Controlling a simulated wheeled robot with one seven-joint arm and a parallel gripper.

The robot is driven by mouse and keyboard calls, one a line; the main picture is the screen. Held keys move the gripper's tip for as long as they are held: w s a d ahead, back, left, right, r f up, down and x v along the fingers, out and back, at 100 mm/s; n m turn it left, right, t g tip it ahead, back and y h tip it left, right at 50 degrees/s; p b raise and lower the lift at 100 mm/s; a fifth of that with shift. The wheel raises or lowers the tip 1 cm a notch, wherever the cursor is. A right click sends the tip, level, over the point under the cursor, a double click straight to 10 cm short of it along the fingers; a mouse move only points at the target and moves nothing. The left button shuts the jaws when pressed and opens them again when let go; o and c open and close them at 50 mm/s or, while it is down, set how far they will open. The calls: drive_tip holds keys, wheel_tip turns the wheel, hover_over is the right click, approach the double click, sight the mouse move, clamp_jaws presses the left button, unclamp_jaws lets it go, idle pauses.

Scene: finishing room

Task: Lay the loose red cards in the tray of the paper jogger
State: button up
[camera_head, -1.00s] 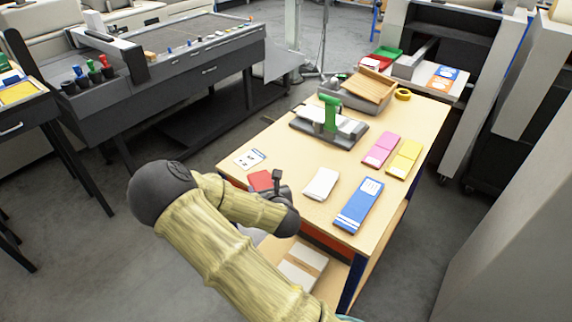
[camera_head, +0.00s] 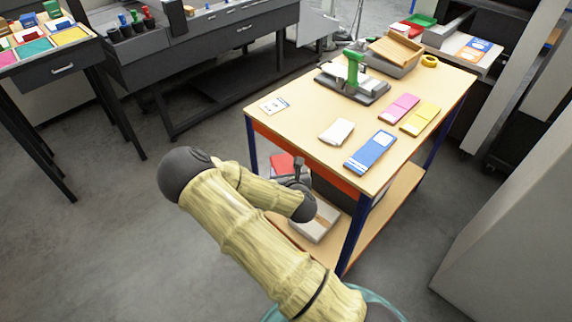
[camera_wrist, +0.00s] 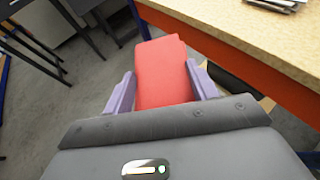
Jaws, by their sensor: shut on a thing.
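The red cards (camera_wrist: 160,68) are a stack held between the two purple fingers of my gripper (camera_wrist: 159,75), which is shut on them. In the head view the red cards (camera_head: 282,165) show just above my gripper (camera_head: 291,178), partly hidden by my arm. They hang in the air off the near left side of the worktable, clear of its edge. A grey box-like device with a slanted brown wooden tray (camera_head: 395,48) stands at the table's far end. It may be the paper jogger, but I cannot tell for sure.
The worktable (camera_head: 310,110) holds a green-handled device (camera_head: 353,70), white cards (camera_head: 337,131), blue (camera_head: 370,151), pink (camera_head: 400,107) and yellow (camera_head: 420,118) stacks, and yellow tape (camera_head: 429,61). A lower shelf (camera_head: 385,220) sits beneath. Open floor lies to the left.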

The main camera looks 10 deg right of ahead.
drive_tip(key=s+d+f, duration=0.1)
drive_tip(key=s+f, duration=0.4)
drive_tip(key=f, duration=0.3)
drive_tip(key=s+f, duration=0.5)
drive_tip(key=f, duration=0.4)
drive_tip(key=shift+d+f, duration=0.3)
drive_tip(key=shift+d, duration=0.1)
drive_tip(key=shift+s, duration=0.1)
